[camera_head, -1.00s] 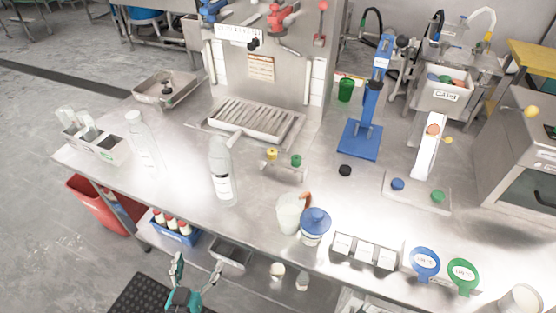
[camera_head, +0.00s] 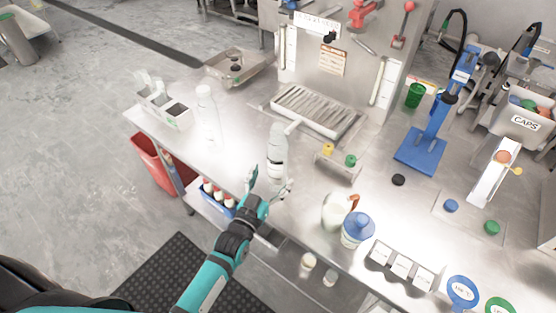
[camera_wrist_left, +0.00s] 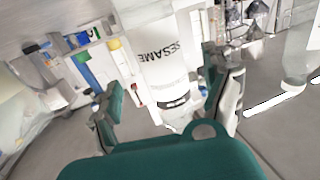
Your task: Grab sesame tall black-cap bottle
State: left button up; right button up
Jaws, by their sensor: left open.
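The sesame bottle (camera_head: 277,152) is a tall pale bottle standing on the steel counter, in the middle of the head view. In the left wrist view the bottle (camera_wrist_left: 158,50) shows close up with its SESAME label and a dark band at its lower end in the picture. My left gripper (camera_head: 268,187) is open at the near side of the bottle. In the left wrist view its two fingers (camera_wrist_left: 168,98) lie apart on either side of the bottle; I cannot tell whether they touch it. My right gripper is not in view.
Another tall clear bottle (camera_head: 208,118) stands to the left on the counter (camera_head: 240,130). A blue-lidded jar (camera_head: 357,229) and a white jug (camera_head: 335,210) stand nearer the front edge.

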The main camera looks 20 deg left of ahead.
aim_at(274, 172)
pick_arm(q)
jog(key=shift+w+r, duration=0.15)
jog(key=shift+w, duration=0.2)
jog(key=w, duration=0.1)
jog(key=w+p, duration=0.1)
jog(key=w, duration=0.1)
jog(key=shift+w+d+r+p, duration=0.15)
jog(key=shift+w+r+p, duration=0.1)
jog(key=shift+w+p, duration=0.1)
jog(key=shift+w+f, duration=0.15)
jog(key=shift+w, duration=0.3)
jog(key=shift+s, duration=0.1)
jog(key=shift+c, duration=0.9)
jog(key=c, duration=0.9)
jog(key=shift+c, duration=0.5)
